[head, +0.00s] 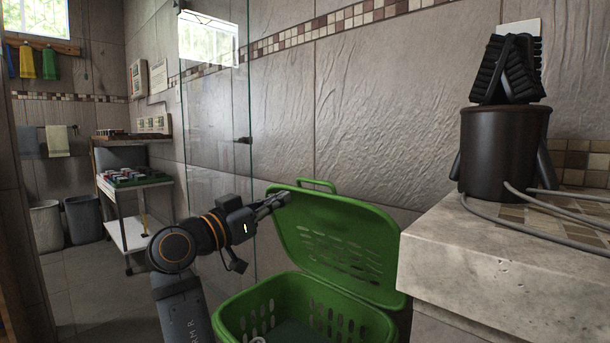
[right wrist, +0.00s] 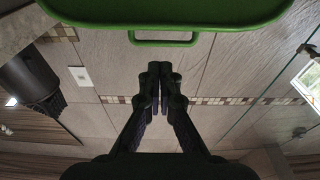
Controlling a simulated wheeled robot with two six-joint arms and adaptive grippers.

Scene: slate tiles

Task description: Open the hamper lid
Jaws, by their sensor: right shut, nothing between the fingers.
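The green hamper (head: 290,299) stands on the floor at the bottom centre of the head view, its inside and slotted walls showing. Its green lid (head: 345,240) is raised and leans back towards the tiled wall, with a loop handle (head: 317,186) at its top edge. My right gripper (head: 280,198) is shut and empty at the lid's upper left corner; I cannot tell if it touches. In the right wrist view the shut fingers (right wrist: 160,68) show below the lid's edge (right wrist: 170,14) and handle (right wrist: 163,43). My left gripper is not in view.
A stone counter (head: 500,245) stands close on the right, with a dark pot (head: 503,150), a black brush (head: 508,70) and grey cables on it. A glass panel (head: 215,120) is behind my arm. A small table (head: 130,180) and bins (head: 84,218) are farther left.

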